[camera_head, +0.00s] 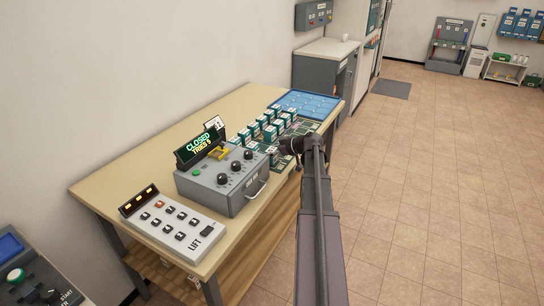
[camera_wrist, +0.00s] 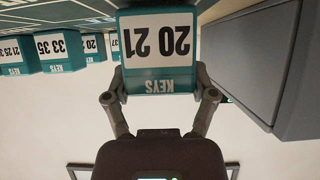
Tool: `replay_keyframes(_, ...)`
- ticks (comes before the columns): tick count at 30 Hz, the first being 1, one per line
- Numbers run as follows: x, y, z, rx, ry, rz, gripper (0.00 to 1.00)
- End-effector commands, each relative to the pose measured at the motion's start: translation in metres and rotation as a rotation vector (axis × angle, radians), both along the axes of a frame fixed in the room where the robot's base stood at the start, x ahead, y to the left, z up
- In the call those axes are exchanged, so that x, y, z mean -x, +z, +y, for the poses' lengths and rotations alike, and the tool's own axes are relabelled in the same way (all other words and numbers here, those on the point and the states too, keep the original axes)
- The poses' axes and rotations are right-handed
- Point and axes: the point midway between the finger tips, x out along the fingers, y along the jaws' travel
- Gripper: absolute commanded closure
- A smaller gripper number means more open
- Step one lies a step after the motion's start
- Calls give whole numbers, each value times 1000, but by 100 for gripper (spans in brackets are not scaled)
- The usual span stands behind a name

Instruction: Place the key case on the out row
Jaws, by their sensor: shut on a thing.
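In the wrist view, my gripper (camera_wrist: 160,95) is shut on a teal key case (camera_wrist: 159,47) with a white label reading "20 21" and "KEYS", which appears upside down. The fingers press on its two sides. In the head view, my gripper (camera_head: 297,148) is at the table's right edge, beside the near end of the rows of cases; the arm partly hides what is there. Several similar key cases (camera_head: 270,133) stand in rows on a dark green marked area (camera_head: 303,127). I cannot read which row is the out row.
A grey box (camera_head: 222,184) with knobs and a "CLOSED TRIES" display (camera_head: 200,145) stands close to the cases. A LIFT panel (camera_head: 172,222) is at the near end of the wooden table (camera_head: 122,178). A blue tray (camera_head: 308,104) lies at the far end. The floor right is clear.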

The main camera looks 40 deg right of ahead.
Motion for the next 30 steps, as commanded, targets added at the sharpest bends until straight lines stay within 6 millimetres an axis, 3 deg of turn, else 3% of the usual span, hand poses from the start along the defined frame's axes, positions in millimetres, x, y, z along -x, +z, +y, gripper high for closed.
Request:
replay_keyframes(16, 0, -6, 0, -1, 0, 0, 78)
replay_keyframes(17, 0, -5, 0, 0, 0, 0, 21)
replay_keyframes(19, 0, -4, -1, 0, -1, 0, 0)
replay_keyframes(30, 1, -4, -1, 0, -1, 0, 0)
